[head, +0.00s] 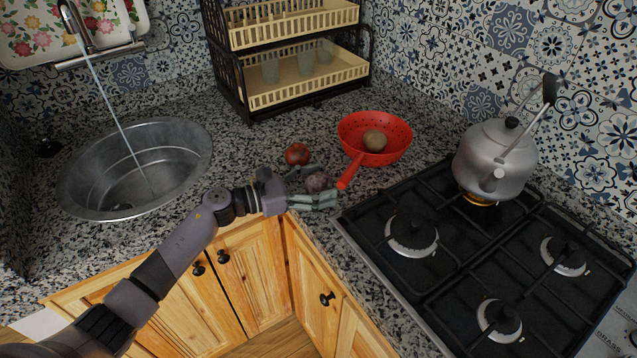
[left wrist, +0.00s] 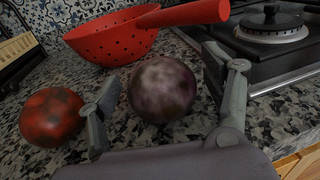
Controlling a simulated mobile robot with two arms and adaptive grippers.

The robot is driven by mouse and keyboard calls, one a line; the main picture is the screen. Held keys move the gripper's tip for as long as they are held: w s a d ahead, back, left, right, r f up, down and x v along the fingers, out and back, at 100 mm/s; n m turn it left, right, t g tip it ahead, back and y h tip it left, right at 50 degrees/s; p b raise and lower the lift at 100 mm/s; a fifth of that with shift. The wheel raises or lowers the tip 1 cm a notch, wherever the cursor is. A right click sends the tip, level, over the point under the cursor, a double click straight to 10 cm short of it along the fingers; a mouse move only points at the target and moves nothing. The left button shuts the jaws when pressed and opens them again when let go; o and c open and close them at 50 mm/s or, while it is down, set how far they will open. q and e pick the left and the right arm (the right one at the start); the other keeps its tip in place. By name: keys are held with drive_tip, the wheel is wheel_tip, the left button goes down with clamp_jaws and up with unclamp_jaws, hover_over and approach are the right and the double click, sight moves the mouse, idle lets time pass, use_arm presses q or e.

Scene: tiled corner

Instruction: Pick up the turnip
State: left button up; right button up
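The turnip (head: 317,182) is a round, purple and whitish vegetable on the speckled counter. In the left wrist view the turnip (left wrist: 162,90) sits between the two open fingers of my left gripper (left wrist: 168,100). In the head view my left gripper (head: 312,190) reaches in from the left at the counter's front corner, its fingers around the turnip's sides. A gap shows between the turnip and the right finger; whether the left finger touches it I cannot tell. My right gripper is not in view.
A tomato (head: 297,154) lies just outside the left finger. A red colander (head: 347,130) holding a brown round item (head: 374,141) stands behind, its handle close to the turnip. The gas stove (head: 430,268) with a kettle (head: 497,155) is at right, the sink (head: 85,180) at left.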

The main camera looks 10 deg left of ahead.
use_arm(q)
drive_tip(key=c, duration=1.2)
drive_tip(key=shift+r, duration=0.2)
drive_tip(key=shift+c, duration=0.2)
